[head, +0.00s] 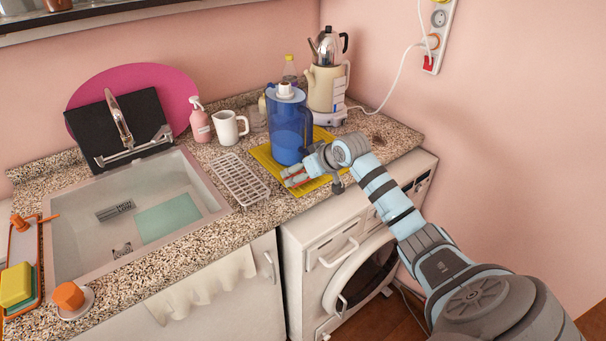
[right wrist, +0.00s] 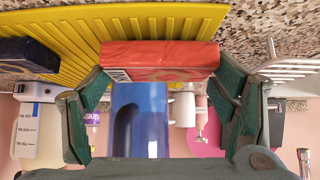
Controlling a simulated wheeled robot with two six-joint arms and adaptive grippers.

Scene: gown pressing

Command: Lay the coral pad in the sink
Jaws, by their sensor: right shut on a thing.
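The coral pad (head: 294,178) is held in my right gripper (head: 304,172), low over the front of the yellow ribbed mat. In the right wrist view the coral pad (right wrist: 160,62) spans between the green fingers of my right gripper (right wrist: 160,78), which are shut on its two ends. I cannot tell whether the pad touches the mat. The sink (head: 85,225) is at the left of the counter, well away from the gripper. A teal sheet (head: 168,218) lies on its floor. My left gripper is not in view.
The blue pitcher (head: 286,130) stands on the yellow mat (head: 262,157), close behind my right gripper. A white rack (head: 239,180) lies between mat and sink. A white mug (head: 228,128) and pink spray bottle (head: 200,122) stand behind. An orange caddy (head: 20,240) is left of the sink.

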